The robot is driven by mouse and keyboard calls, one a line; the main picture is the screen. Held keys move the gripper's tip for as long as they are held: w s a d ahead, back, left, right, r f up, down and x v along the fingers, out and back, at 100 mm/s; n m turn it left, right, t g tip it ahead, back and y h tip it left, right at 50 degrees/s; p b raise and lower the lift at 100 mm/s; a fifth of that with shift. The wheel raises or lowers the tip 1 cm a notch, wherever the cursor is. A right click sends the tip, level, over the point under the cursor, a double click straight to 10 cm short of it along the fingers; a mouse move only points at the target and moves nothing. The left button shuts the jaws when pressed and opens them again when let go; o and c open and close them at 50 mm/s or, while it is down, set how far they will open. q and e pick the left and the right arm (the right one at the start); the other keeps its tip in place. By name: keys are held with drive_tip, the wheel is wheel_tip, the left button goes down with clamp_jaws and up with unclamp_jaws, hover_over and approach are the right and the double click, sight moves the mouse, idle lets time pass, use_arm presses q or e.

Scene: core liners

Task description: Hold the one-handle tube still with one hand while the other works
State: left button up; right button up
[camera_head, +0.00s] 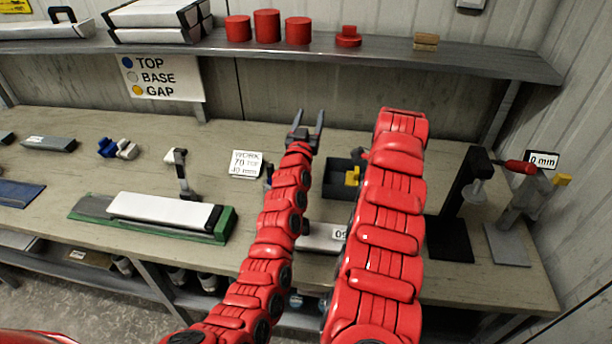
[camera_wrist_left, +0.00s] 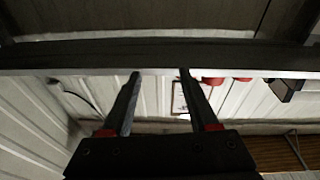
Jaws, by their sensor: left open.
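I cannot tell for certain which piece is the one-handle tube. A long white tube-like piece (camera_head: 160,209) with a dark end lies in a green cradle (camera_head: 222,232) on the left of the bench. Another pale piece with a black handle (camera_head: 62,14) lies on the upper shelf at far left. A third pale piece (camera_head: 318,236) is partly hidden behind my arms. My left gripper (camera_head: 304,122) is open and empty above the back of the bench, apart from all of these; its spread fingers also show in the left wrist view (camera_wrist_left: 158,78). My right gripper is out of sight beyond its red arm.
The upper shelf (camera_head: 380,56) carries several red cylinders (camera_head: 267,26) and a white stack. A dark bin (camera_head: 340,180) with a yellow piece sits behind my arms. Black and grey stands (camera_head: 468,190) are at right.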

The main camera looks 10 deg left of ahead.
use_arm(q)
drive_tip(key=s+d+m+g+h, duration=0.1)
drive_tip(key=d+m+g+h, duration=0.5)
drive_tip(key=d+m+g, duration=0.5)
drive_tip(key=m+g+y, duration=0.7)
drive_tip(key=m+g, duration=0.2)
drive_tip(key=m, duration=0.1)
hover_over(306, 219)
wheel_tip(306, 219, down, 3)
wheel_tip(306, 219, down, 17)
drive_tip(key=shift+r, duration=0.15)
clamp_jaws()
